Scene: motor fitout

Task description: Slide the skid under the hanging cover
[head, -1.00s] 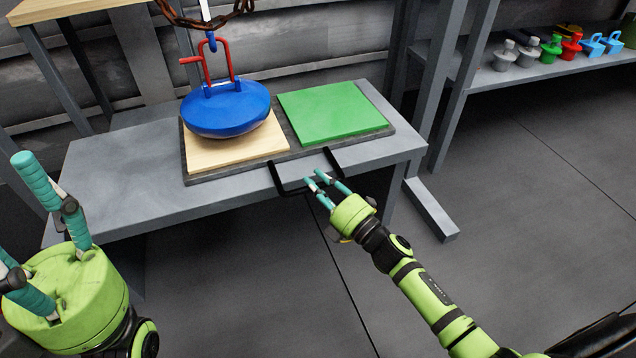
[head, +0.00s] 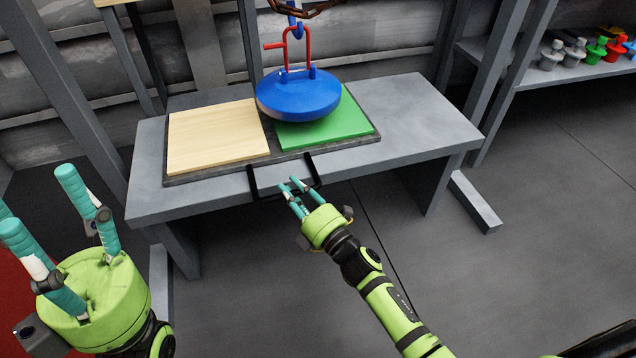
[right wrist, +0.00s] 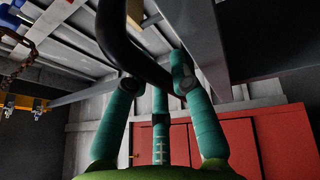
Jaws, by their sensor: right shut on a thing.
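The skid (head: 176,181) is a dark flat tray on the grey bench, with a bare wooden pad (head: 210,140) on its left and a green pad (head: 350,122) on its right. The blue round cover (head: 298,97) hangs above the green pad and hides part of it; whether it touches is unclear. A red shackle (head: 308,45) tops it. My right gripper (head: 296,184) is shut on the skid's black handle (head: 253,182) at the bench's front; the bar also crosses the right wrist view (right wrist: 125,48). My left gripper (head: 70,215) is open and empty, fingers up, at lower left.
The grey bench (head: 430,115) has free room right of the skid. Its legs and upright posts frame the space. A rusty chain (head: 325,8) hangs above. A shelf (head: 560,75) with several coloured parts stands at upper right.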

